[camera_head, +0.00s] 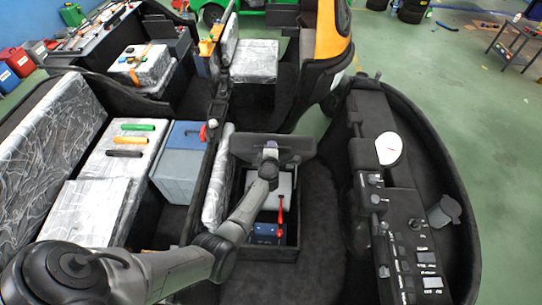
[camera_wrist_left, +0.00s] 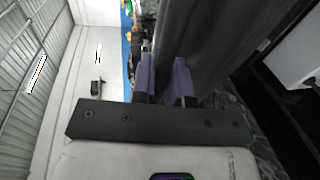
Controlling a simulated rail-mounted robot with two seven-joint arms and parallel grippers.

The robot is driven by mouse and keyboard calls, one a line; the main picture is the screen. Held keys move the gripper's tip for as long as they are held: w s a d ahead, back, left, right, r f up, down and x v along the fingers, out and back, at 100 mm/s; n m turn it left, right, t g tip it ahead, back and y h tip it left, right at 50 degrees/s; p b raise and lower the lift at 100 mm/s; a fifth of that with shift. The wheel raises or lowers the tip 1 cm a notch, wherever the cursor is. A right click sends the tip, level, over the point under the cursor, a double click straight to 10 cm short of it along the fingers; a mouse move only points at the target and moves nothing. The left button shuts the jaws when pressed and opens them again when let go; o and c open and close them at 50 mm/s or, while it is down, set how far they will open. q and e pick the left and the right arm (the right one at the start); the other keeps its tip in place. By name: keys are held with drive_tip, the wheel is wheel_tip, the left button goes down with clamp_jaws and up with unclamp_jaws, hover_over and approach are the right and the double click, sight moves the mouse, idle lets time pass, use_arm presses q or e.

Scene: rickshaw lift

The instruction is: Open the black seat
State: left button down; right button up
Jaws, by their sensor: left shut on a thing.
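The black seat (camera_head: 298,147) is a dark panel in the middle of the head view. It stands tilted up at the back of an open compartment (camera_head: 248,252). My left gripper (camera_head: 270,150) is shut on the seat's edge, its arm reaching in from the lower left. In the left wrist view the purple fingers of my left gripper (camera_wrist_left: 166,70) close around the dark seat (camera_wrist_left: 220,40). The seat's hinge is hidden. My right gripper is not in view.
A blue box (camera_head: 265,231) and a red item (camera_head: 280,214) lie in the compartment. A grey-blue case (camera_head: 177,174) and silver-wrapped boxes (camera_head: 88,212) stand to the left. A black control console (camera_head: 405,240) is at the right. Dark floor lies between.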

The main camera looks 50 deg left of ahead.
use_arm(q)
drive_tip(key=shift+w+a+r, duration=0.15)
drive_tip(key=shift+w+a, duration=0.05)
drive_tip(key=shift+a, duration=0.05)
drive_tip(key=c, duration=1.1)
unclamp_jaws()
drive_tip(key=shift+c, duration=0.2)
drive_tip(key=shift+d, duration=0.15)
drive_tip(key=shift+s+d+r+p, duration=0.1)
drive_tip(key=shift+s+d+p, duration=0.1)
drive_tip(key=shift+s+p, duration=0.15)
drive_tip(key=p+v, duration=0.3)
drive_tip(key=v, duration=0.9)
drive_tip(key=shift+s+d, duration=0.25)
drive_tip(key=shift+s, duration=0.05)
